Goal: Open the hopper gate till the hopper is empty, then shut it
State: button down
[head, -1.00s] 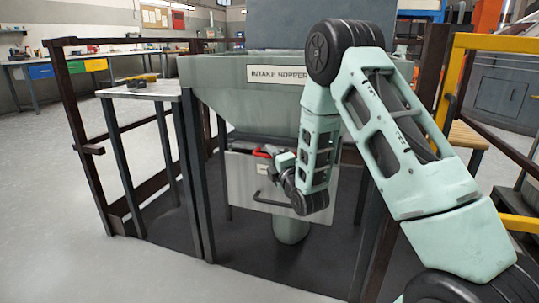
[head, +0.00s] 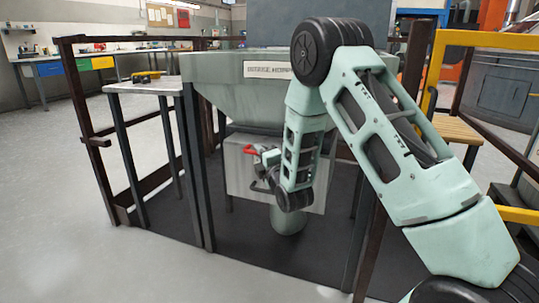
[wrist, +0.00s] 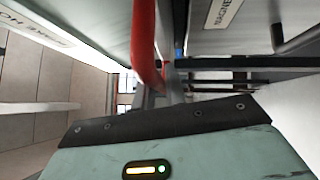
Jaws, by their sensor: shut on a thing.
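The intake hopper (head: 225,98) stands in the middle of the head view, with a label on its rim. Below it is a pale grey panel (head: 238,178) with a dark bar handle. A red handle (head: 249,149) sticks out to the left at the panel's upper part. It also shows as a red bar in the wrist view (wrist: 145,45). My gripper (head: 265,156) is at the red handle and is shut on it. In the wrist view the fingers are at the red bar's near end. The gate opening and the hopper's contents are hidden.
Dark posts and rails (head: 83,120) frame the hopper. A small table (head: 140,87) with a yellow-and-black item on it stands to the left. Yellow rails (head: 480,40) and a wooden bench (head: 455,130) are at the right. The floor at front left is clear.

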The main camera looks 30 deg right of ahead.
jog(key=s+a, duration=0.4)
jog(key=a, duration=0.1)
jog(key=c, duration=1.5)
grip_release()
jog(key=shift+o, duration=0.2)
